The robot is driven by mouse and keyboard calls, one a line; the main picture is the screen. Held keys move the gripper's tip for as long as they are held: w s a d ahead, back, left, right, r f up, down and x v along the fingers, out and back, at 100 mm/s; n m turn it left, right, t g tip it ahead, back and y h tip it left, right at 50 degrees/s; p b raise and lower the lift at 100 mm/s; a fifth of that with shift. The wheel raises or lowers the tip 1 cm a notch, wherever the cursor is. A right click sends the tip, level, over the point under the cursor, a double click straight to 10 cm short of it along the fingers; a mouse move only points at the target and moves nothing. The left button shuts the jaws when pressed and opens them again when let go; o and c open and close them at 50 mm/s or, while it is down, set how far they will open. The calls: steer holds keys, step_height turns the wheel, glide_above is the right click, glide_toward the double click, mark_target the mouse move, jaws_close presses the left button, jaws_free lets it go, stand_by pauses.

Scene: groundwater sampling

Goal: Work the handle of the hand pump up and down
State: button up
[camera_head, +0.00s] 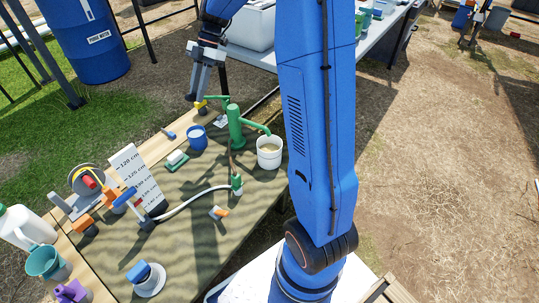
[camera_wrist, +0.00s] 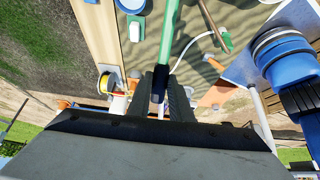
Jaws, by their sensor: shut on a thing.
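The green hand pump (camera_head: 235,126) stands on the patterned mat on the bench in the head view. Its spout points right over a white bucket (camera_head: 269,160) with yellowish contents. My gripper (camera_head: 195,92) comes down from above onto that outer end. In the wrist view, the green handle (camera_wrist: 168,40) runs down the picture into my gripper (camera_wrist: 160,88), whose dark fingers are shut on its end.
A blue cup (camera_head: 197,142) stands on the mat just below the handle. A white hose (camera_head: 188,201) curves across the mat to a green fitting. A depth scale board (camera_head: 136,177) stands at left. A blue drum (camera_head: 92,45) stands behind on grass.

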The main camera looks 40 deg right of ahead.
steer(key=shift+w+d+r+y, duration=0.1)
steer(key=shift+d+r+y, duration=0.1)
steer(key=shift+r+y, duration=0.2)
steer(key=shift+w+d+r+y, duration=0.1)
steer(key=shift+d+r+y, duration=0.15)
steer(key=shift+r, duration=0.2)
steer(key=shift+a, duration=0.1)
steer(key=shift+s+a+f, duration=0.15)
steer(key=shift+a+f, duration=0.05)
steer(key=s+a+f+t+h, duration=0.1)
steer(key=a+f+t+h, duration=0.1)
steer(key=a+f+h, duration=0.2)
step_height(320, 180, down, 4)
steer(key=h, duration=0.3)
steer(key=shift+s, duration=0.15)
steer(key=shift+a+f, duration=0.1)
steer(key=o, duration=1)
steer(key=shift+c, duration=0.2)
